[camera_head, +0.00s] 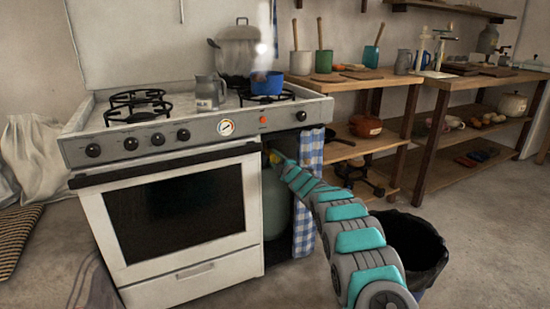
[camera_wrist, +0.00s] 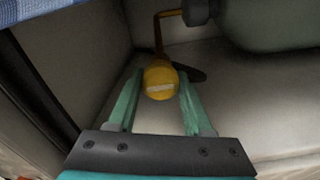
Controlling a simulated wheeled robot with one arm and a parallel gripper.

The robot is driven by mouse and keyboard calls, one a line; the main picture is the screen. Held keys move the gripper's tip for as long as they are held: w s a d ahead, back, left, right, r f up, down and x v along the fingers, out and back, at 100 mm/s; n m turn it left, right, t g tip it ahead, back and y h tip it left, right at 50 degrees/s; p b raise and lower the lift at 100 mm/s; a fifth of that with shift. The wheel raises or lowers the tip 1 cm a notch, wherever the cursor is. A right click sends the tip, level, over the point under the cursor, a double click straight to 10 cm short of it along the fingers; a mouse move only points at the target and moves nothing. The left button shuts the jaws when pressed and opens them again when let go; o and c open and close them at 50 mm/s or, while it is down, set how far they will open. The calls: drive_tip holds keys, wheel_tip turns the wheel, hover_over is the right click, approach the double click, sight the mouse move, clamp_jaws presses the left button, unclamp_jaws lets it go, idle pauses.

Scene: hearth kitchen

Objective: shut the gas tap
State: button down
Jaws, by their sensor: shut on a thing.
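The gas tap has a round yellow knob (camera_wrist: 160,84) with a pale bar across its face, seen between my fingers in the wrist view. My gripper (camera_wrist: 161,78) has its two teal fingers shut on the knob, one on each side. A yellow pipe (camera_wrist: 158,33) runs behind the knob. The grey-green gas bottle (camera_wrist: 270,25) is at the upper right of the wrist view. In the camera_head view, the bottle (camera_head: 275,210) stands in the opening at the right of the stove, and my arm reaches in above it. The fingertips are hard to make out there.
The white stove (camera_head: 185,275) is left of my arm, with a steel jug (camera_head: 206,93) and blue pot (camera_head: 267,85) on top. A blue checked curtain (camera_head: 304,225) hangs close beside my arm. A black-lined bin (camera_head: 420,250) stands at right. Cabinet walls surround my gripper closely.

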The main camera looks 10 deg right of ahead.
sight(276, 160)
idle(0.4)
drive_tip(key=shift+c, duration=1.5)
unclamp_jaws()
drive_tip(key=shift+s, duration=0.1)
drive_tip(key=shift+b+v, duration=0.6)
drive_tip(key=shift+v, duration=2.55)
drive_tip(key=shift+s+d, duration=0.25)
drive_tip(key=shift+s, duration=0.35)
